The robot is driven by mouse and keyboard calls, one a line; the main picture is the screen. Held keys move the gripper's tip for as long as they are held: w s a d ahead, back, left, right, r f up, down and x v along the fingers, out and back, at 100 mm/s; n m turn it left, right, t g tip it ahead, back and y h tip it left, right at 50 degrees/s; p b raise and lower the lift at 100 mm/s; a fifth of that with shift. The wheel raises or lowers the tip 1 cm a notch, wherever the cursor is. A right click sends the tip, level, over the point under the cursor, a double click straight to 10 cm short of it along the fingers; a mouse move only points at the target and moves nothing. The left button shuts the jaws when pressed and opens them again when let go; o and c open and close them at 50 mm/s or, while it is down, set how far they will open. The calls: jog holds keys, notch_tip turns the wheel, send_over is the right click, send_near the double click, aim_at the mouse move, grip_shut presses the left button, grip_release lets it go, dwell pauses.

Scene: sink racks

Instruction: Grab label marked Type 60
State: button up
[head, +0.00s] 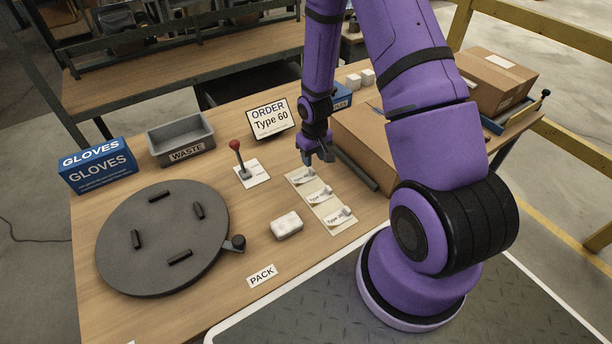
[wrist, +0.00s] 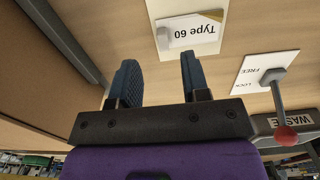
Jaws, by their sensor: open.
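The label marked Type 60 (wrist: 195,34) shows upside down at the top of the wrist view. It is a white tag with a grey tab at one end, lying on a pale backing strip. In the head view the strip (head: 327,204) bears a row of three labels; their print is too small to read surely. My gripper (head: 318,158) is above the table near the strip's far end. In the wrist view my gripper (wrist: 158,68) is open and empty, with the label beyond its fingertips and slightly right, apart from them.
An order sign (head: 269,119) reads Type 60. A red-knobbed lever (head: 236,146), waste bin (head: 181,140), gloves box (head: 98,167) and dark turntable (head: 160,235) stand leftward. A white block (head: 287,225) lies left of the strip. A dark bar (head: 356,170) and cardboard box (head: 362,138) lie right.

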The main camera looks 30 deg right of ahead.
aim_at(312, 169)
jog(key=shift+w+a+f, duration=0.1)
jog(key=shift+f, duration=1.2)
jog(key=shift+w+a+f, duration=0.1)
jog(key=shift+f, duration=1.2)
grip_shut()
